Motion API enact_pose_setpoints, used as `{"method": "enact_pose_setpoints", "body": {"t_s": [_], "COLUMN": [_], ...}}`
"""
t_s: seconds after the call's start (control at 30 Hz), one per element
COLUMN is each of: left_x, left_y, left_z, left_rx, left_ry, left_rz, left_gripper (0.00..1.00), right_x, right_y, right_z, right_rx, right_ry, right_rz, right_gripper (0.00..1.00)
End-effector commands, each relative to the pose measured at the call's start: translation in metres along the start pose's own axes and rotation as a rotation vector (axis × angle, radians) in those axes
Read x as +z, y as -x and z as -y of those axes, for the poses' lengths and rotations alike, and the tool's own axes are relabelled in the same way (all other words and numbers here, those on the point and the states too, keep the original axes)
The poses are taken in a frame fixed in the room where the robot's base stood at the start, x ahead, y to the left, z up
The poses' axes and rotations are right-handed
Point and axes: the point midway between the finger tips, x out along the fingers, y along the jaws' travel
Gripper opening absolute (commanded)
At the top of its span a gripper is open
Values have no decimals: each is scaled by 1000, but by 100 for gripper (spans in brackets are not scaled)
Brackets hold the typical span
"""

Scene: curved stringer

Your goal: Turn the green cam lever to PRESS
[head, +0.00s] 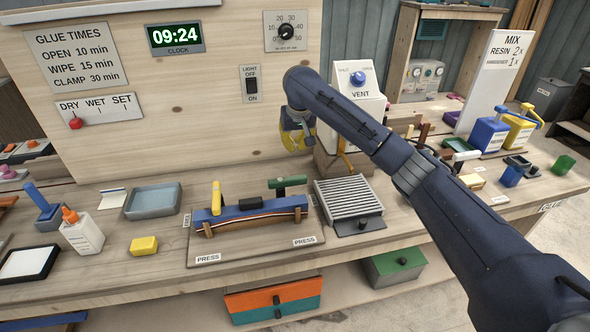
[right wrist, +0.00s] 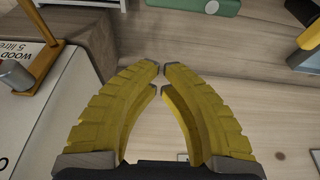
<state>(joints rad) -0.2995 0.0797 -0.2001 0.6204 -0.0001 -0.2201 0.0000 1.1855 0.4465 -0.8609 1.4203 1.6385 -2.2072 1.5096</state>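A yellow lever (head: 216,198) stands upright at the left end. My left gripper is not in view.
A ridged grey rack (head: 349,198) stands right of the clamp. A yellow block (head: 144,246), a glue bottle (head: 82,232) and a blue-grey tray (head: 153,201) are to the left. The bench front is mostly clear.

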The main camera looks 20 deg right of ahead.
Motion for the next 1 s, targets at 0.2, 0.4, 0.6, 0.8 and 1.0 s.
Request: {"method": "enact_pose_setpoints", "body": {"t_s": [0.2,0.4,0.6,0.8,1.0], "left_x": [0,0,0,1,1], "left_y": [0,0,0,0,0], "left_z": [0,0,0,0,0], "left_rx": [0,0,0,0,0], "left_ry": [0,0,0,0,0], "left_rz": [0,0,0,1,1], "left_gripper": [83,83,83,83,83], "right_x": [0,0,1,1,0], "right_y": [0,-14,-46,-77,-102], "right_z": [0,1,1,1,1], "right_rx": [-1,-3,-3,-1,-2], "right_ry": [-1,-3,-4,-3,-2], "right_rz": [0,1,4,3,2], "right_gripper": [0,0,0,0,0]}}
